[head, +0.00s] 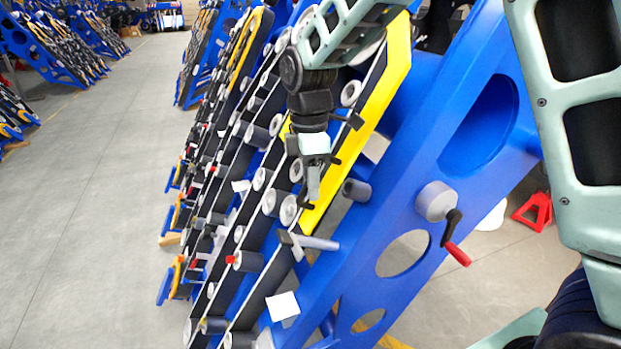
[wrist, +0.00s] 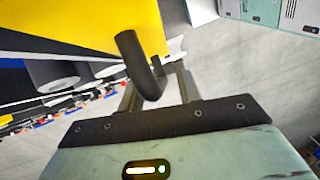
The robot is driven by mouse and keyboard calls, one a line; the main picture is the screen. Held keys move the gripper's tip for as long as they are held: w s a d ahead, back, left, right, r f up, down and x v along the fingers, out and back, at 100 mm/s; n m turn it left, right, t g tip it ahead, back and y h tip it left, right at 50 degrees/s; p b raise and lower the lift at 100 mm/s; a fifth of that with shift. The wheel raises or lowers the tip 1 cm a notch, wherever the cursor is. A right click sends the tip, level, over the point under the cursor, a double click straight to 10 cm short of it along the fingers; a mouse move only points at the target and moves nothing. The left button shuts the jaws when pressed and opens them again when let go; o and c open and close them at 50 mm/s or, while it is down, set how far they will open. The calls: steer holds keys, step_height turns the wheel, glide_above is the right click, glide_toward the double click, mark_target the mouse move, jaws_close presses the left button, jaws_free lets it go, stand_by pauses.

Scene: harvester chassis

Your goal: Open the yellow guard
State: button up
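The yellow guard (head: 372,112) is a long tilted panel on the blue chassis in the head view. It fills the upper left of the wrist view (wrist: 95,28). A black bent handle (wrist: 135,62) stands out from the guard. My gripper (head: 312,192) points down at the lower left side of the guard in the head view. In the wrist view my gripper's fingers (wrist: 156,88) are apart, with the handle's bent end showing between them. I cannot tell whether either finger touches the handle. The guard's upper end is partly hidden by my arm.
The blue side plate (head: 450,165) with large holes stands right of the guard. A grey knob with a red-tipped lever (head: 437,202) sticks out from it. Rows of grey rollers (head: 246,261) lie to the left. The grey floor at the left (head: 100,200) is clear.

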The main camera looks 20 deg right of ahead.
steer(key=shift+c, duration=0.3)
jaws_close()
steer(key=a+r+y+p, duration=0.1)
steer(key=a+r+y, duration=0.4)
steer(key=a+r, duration=0.75)
step_height(320, 180, up, 21)
steer(key=a+y+b, duration=0.1)
steer(key=a+y, duration=0.1)
steer(key=y, duration=0.4)
steer(key=shift+r+n+y+b, duration=0.15)
steer(key=shift+n+y+b, duration=0.15)
steer(key=shift+n+y, duration=0.1)
steer(key=shift+o, duration=0.3)
jaws_free()
